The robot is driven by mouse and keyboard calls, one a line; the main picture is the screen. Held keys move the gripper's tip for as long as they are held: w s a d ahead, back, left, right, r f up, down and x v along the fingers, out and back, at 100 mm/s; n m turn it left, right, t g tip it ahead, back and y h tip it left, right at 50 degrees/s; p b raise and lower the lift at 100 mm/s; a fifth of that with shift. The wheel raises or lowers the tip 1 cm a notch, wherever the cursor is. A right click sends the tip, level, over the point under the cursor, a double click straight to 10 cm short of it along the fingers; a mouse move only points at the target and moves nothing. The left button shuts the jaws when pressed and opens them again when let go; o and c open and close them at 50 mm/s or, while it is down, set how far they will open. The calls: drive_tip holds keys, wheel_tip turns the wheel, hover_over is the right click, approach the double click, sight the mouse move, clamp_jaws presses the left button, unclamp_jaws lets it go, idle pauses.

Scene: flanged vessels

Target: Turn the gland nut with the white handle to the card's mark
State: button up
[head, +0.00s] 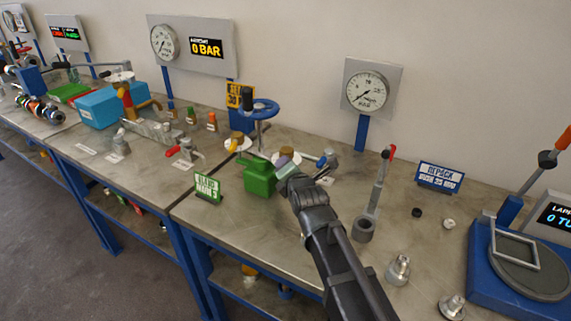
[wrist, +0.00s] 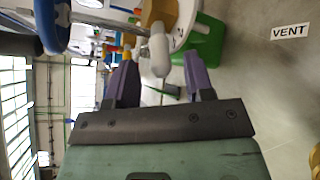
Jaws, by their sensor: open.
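The gland nut is brass and shows at the top edge of the wrist view (wrist: 158,11). A white disc (wrist: 188,20) lies beside it. Its white handle (wrist: 160,52) has a rounded end pointing at my gripper (wrist: 161,80). The purple fingers are open, one on each side of the handle's end, with gaps visible. In the head view, my gripper (head: 286,166) is by the green block (head: 260,178), and a brass nut (head: 237,139) sits on a white disc. The handle is hard to make out there. A green card (head: 207,188) stands in front; its text is too small to read surely.
A blue handwheel (head: 260,108) rises behind the nut. A red-handled valve (head: 184,150) stands left, and a lever with a red tip (head: 378,190) right. A blue card (head: 440,178) stands farther right.

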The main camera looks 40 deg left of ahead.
drive_tip(key=p+v, duration=0.1)
drive_tip(key=v, duration=0.6)
drive_tip(key=shift+s+d, duration=0.15)
drive_tip(key=shift+d, duration=0.05)
